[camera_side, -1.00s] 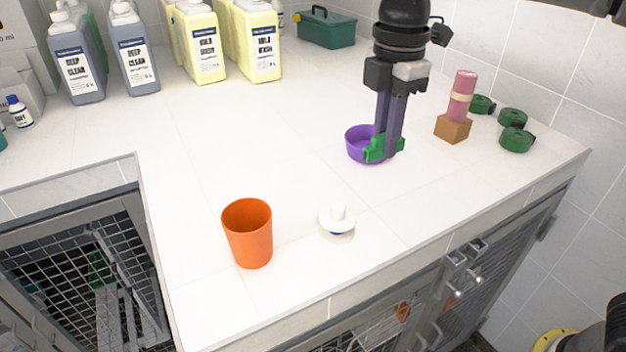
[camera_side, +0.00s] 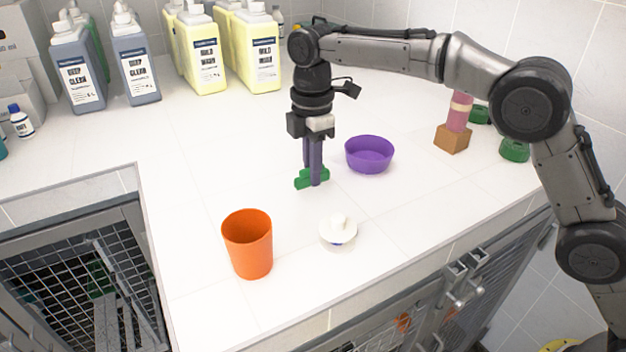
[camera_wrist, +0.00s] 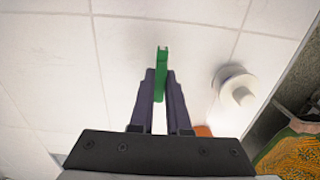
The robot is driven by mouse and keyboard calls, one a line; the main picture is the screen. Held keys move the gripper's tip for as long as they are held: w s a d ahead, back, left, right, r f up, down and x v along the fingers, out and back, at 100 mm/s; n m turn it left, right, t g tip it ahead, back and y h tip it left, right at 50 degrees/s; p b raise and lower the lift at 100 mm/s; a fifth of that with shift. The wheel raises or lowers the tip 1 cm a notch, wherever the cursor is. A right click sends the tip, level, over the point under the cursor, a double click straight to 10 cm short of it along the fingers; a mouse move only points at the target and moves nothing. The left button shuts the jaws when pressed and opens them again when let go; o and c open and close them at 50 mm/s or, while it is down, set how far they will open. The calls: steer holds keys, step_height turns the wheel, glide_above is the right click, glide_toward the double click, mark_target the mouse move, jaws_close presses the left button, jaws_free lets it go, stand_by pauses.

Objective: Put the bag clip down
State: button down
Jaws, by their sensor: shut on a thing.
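The green bag clip (camera_side: 304,180) is between the fingers of my gripper (camera_side: 314,178), which is shut on it. The clip is at or just above the white counter, left of the purple bowl; I cannot tell whether it touches. In the wrist view the clip (camera_wrist: 161,72) stands lengthwise between the two purple fingers (camera_wrist: 160,97) and sticks out past their tips.
A purple bowl (camera_side: 369,155) stands right of the gripper. An orange cup (camera_side: 247,245) and a white lidded jar (camera_side: 338,233) stand nearer the front edge. A wooden block (camera_side: 452,139) bears a pink cylinder. Bottles (camera_side: 135,60) line the back. Counter left of the clip is clear.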

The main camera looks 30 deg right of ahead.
mark_target(313, 196)
steer(key=shift+s+f, duration=0.1)
steer(key=shift+f, duration=1.25)
steer(key=shift+f, duration=0.1)
steer(key=c, duration=0.9)
jaws_free()
step_height(313, 196, up, 11)
steer(key=shift+f, duration=0.1)
steer(key=shift+r, duration=0.7)
